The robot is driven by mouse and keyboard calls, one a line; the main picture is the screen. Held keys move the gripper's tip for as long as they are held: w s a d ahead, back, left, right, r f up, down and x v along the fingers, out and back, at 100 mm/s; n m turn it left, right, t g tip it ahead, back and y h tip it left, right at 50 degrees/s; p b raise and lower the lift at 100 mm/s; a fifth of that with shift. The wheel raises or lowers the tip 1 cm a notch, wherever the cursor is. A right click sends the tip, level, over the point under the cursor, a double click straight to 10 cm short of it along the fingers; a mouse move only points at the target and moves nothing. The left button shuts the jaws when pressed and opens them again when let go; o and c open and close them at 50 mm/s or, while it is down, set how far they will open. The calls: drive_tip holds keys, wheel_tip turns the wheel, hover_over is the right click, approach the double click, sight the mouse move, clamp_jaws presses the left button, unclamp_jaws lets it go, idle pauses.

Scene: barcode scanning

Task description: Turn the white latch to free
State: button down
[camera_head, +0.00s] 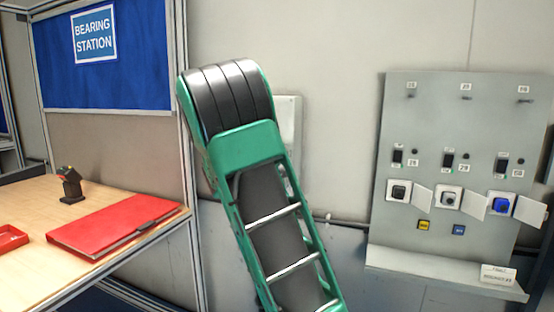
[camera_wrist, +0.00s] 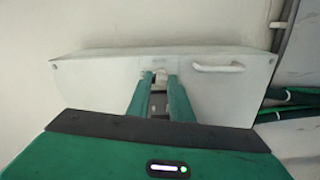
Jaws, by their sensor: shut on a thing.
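The white latch (camera_wrist: 160,73) is a small piece on the front of a pale box (camera_wrist: 105,80), near its middle in the wrist view. My gripper (camera_wrist: 160,84) reaches it with two green fingers, one on each side, and is shut on it. The fingers hide part of the latch, so its exact angle is hard to tell. In the head view, part of what looks like the same box (camera_head: 290,115) shows behind my green arm, which hides the gripper and the latch.
A white handle (camera_wrist: 218,67) is on the box right of the latch. Dark green hoses (camera_wrist: 290,104) run at the right. In the head view, a grey panel (camera_head: 455,115) with sockets is on the right wall. A wooden table (camera_head: 45,200) with a red binder (camera_head: 115,225) is at left.

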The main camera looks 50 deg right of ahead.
drive_tip(key=shift+w+a+f+n, duration=0.1)
drive_tip(key=shift+w+a+n, duration=0.25)
drive_tip(key=shift+n, duration=0.65)
drive_tip(key=c, duration=1.6)
unclamp_jaws()
drive_tip(key=shift+f, duration=0.1)
drive_tip(key=shift+c, duration=0.2)
drive_tip(key=shift+o, duration=0.3)
drive_tip(key=shift+s+d, duration=0.1)
drive_tip(key=shift+d, duration=0.1)
drive_tip(key=v, duration=1)
drive_tip(key=shift+a, duration=0.35)
drive_tip(key=shift+s, duration=0.1)
